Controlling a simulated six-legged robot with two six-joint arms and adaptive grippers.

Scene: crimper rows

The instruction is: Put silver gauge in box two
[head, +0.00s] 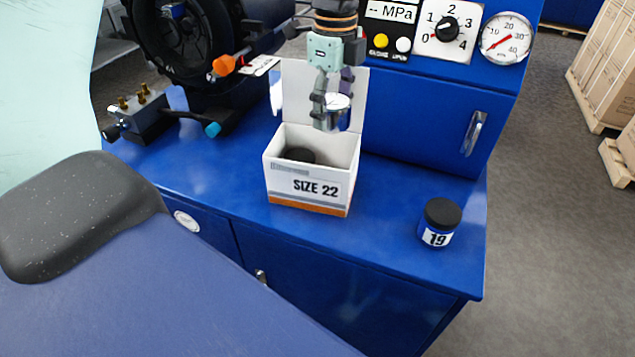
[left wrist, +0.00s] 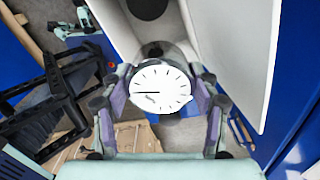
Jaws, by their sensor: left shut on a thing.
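The silver gauge (head: 336,118) has a white round dial, which faces the camera in the left wrist view (left wrist: 160,90). My left gripper (head: 333,98) is shut on it, with a finger on each side of the gauge. It holds the gauge above the back right part of an open white box (head: 308,187), in front of the raised lid. The box is marked SIZE 22 and has an orange stripe at its base. A dark round thing (head: 299,155) lies inside. No other box of this kind shows on the bench. My right gripper is not in view.
A blue jar with a black lid, marked 19 (head: 439,222), stands on the blue bench (head: 390,205) to the right. A blue panel with dials (head: 504,38) rises behind. A black machine and valve fitting (head: 140,114) are at left. The bench between box and jar is clear.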

